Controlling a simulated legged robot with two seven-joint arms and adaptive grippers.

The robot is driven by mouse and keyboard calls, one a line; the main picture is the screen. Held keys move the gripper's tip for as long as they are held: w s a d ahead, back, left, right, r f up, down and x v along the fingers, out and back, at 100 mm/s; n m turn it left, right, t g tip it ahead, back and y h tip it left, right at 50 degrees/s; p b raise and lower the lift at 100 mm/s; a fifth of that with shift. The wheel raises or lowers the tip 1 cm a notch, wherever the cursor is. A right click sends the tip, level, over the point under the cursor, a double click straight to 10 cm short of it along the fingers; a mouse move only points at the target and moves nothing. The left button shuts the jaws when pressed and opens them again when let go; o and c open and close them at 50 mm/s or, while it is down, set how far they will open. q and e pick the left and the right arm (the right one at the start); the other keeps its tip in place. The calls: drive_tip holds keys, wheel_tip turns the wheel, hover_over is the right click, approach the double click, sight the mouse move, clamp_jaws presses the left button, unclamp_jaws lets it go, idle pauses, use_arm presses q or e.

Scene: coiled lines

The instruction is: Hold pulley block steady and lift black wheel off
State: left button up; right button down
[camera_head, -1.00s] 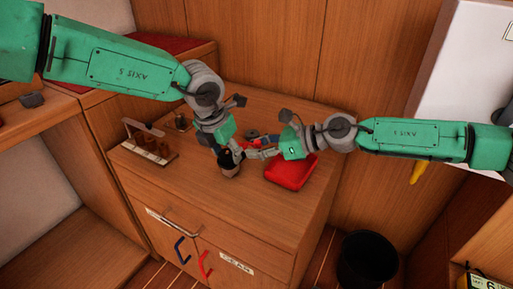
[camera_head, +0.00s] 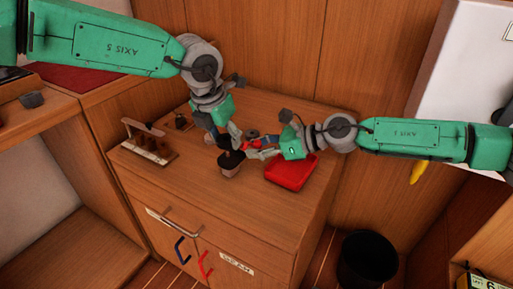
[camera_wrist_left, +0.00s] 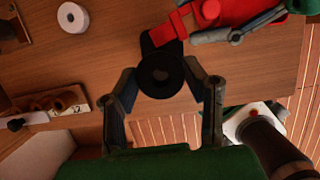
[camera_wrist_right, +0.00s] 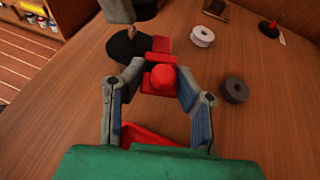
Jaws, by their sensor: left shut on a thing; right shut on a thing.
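The black wheel (camera_wrist_left: 160,76) sits between the fingertips of my left gripper (camera_head: 236,146), which is shut on it. The red pulley block (camera_wrist_right: 162,76) is gripped by my right gripper (camera_wrist_right: 160,84). A flat black plate (camera_wrist_right: 126,46) extends from the block, with a thin brownish pin upright on it. In the right wrist view, a dark grey round form hangs above the pin at the top edge. It looks like the wheel, apart from the plate, though the frame cuts it off. In the head view the fingers partly hide the block (camera_head: 264,141).
A red tray (camera_head: 291,172) lies under my right gripper. A white spool (camera_wrist_right: 202,36) and a dark grey spool (camera_wrist_right: 235,90) lie nearby. A wooden rack (camera_head: 150,148) stands at the cabinet's left. A black bin (camera_head: 366,259) stands on the floor.

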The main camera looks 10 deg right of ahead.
drive_tip(key=c, duration=1.2)
unclamp_jaws()
drive_tip(key=shift+o, duration=0.2)
